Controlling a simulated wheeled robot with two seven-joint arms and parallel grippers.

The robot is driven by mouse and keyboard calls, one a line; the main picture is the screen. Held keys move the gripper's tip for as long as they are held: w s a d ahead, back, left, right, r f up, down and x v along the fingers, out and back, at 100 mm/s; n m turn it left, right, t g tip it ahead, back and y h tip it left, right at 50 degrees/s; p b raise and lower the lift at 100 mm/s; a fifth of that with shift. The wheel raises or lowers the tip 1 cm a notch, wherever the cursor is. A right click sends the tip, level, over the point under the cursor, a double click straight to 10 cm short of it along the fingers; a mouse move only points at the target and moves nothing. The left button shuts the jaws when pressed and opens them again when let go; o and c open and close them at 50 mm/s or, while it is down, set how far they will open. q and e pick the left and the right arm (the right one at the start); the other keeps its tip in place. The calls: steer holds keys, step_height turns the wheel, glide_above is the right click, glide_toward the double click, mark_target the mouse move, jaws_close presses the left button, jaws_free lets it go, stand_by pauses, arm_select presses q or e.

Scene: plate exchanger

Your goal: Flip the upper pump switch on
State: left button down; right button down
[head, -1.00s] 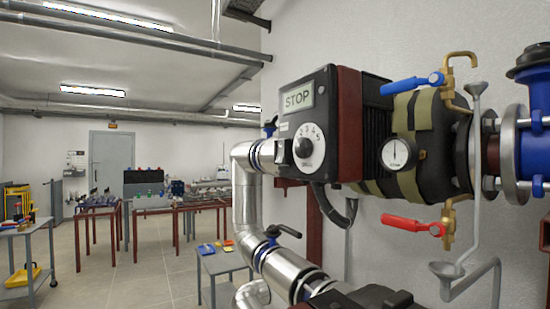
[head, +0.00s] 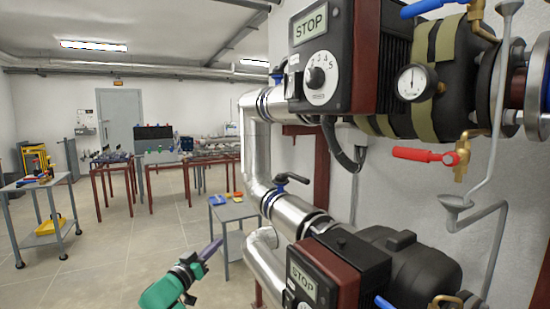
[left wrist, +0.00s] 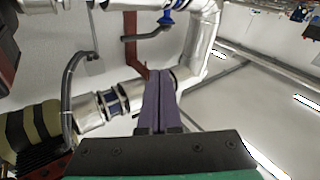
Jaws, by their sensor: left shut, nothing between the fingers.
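The upper pump (head: 366,55) is at the upper right of the head view, cut off at the top. Its black front box carries a display reading STOP, a white numbered dial (head: 320,77) and a small switch (head: 294,84) to the left of the dial. The switch is small and its position is hard to tell. My left gripper (head: 214,244), with purple fingers, is shut and empty in free air, below and left of the pump and apart from it. Its fingers (left wrist: 161,100) stand together in the left wrist view. My right gripper is not in view.
A lower pump (head: 345,265), also showing STOP, is at the bottom right. A red lever (head: 425,155) sticks out below the upper pump. A small grey table (head: 233,212) stands behind my left gripper.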

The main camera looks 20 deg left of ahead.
arm_select(q)
steer(key=s+d+r+m+t+h+b, duration=0.1)
steer(key=s+d+r+m+t+h, duration=0.15)
steer(key=r, duration=0.85)
steer(key=s+d+r+m+t+h, duration=0.1)
steer(key=s+d+r+h, duration=0.2)
steer(key=r, duration=0.9)
steer(key=s+d+r+m+g+h, duration=0.1)
steer(key=s+d+r+m+h, duration=0.2)
steer(key=s+d+r+h, duration=0.1)
steer(key=s+d+r+m+g+h, duration=0.2)
steer(key=s+d+r+m+h, duration=0.1)
steer(key=r, duration=0.5)
steer(key=s+d+h, duration=0.1)
steer(key=s+h, duration=0.1)
steer(key=h, duration=0.1)
steer(key=shift+d+r+b, duration=0.35)
steer(key=shift+r, duration=0.05)
